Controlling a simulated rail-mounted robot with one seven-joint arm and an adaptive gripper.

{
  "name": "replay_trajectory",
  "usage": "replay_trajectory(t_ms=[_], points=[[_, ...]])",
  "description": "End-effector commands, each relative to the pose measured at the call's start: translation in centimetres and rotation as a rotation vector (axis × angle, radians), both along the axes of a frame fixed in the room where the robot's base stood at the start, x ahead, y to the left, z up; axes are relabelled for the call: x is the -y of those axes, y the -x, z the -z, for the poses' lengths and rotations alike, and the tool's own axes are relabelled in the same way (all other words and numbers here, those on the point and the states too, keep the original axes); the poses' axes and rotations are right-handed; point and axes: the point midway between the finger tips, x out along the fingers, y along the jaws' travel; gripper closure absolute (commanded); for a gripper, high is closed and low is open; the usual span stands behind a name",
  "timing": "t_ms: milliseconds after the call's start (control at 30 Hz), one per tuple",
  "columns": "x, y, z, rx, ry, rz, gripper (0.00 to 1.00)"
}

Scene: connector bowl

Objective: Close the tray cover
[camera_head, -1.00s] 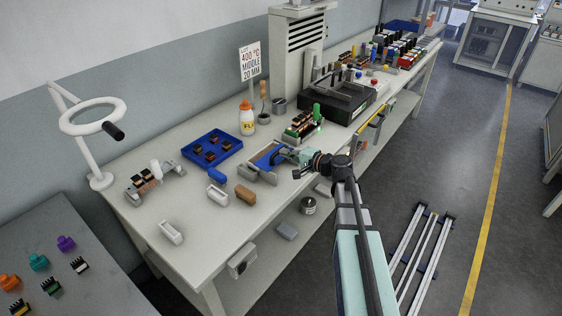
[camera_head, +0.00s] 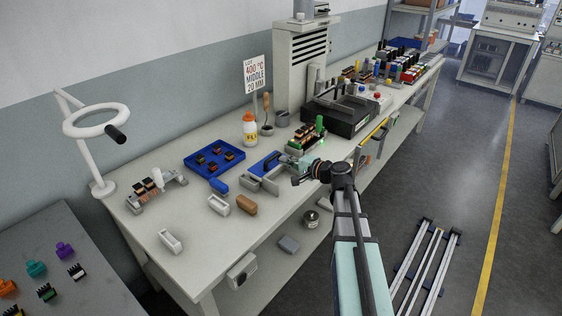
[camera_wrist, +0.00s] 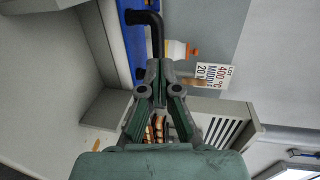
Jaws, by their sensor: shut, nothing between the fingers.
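The blue tray cover (camera_head: 264,164) is at the near edge of the bench in the head view, on a grey tray (camera_head: 270,186). In the wrist view the cover (camera_wrist: 131,40) is a blue strip with a black bent handle (camera_wrist: 156,32). My gripper (camera_head: 287,160) is just right of the cover. In the wrist view my gripper (camera_wrist: 158,66) is shut and empty, its tips by the handle's lower end; I cannot tell whether they touch. Part of the cover is hidden behind the handle and fingers.
A blue bin (camera_head: 214,156) with small parts is left of the tray. A glue bottle (camera_head: 250,131) stands behind it. A green-topped connector rack (camera_head: 306,138) is close on the right. A brown block (camera_head: 246,205) and a white holder (camera_head: 219,205) lie in front.

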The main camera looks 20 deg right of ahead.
Motion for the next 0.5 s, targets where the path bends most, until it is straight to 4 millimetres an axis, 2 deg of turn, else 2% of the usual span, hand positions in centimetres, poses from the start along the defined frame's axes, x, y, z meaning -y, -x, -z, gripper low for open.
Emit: replay_trajectory(t_ms=[33, 200, 500], points=[[0.4, 1.3, 0.0, 0.001, 0.001, 0.000, 1.00], [2.6, 4.2, -0.7, 0.001, 0.003, 0.000, 1.00], [5.3, 8.0, -1.7, 0.000, 0.003, 0.001, 1.00]])
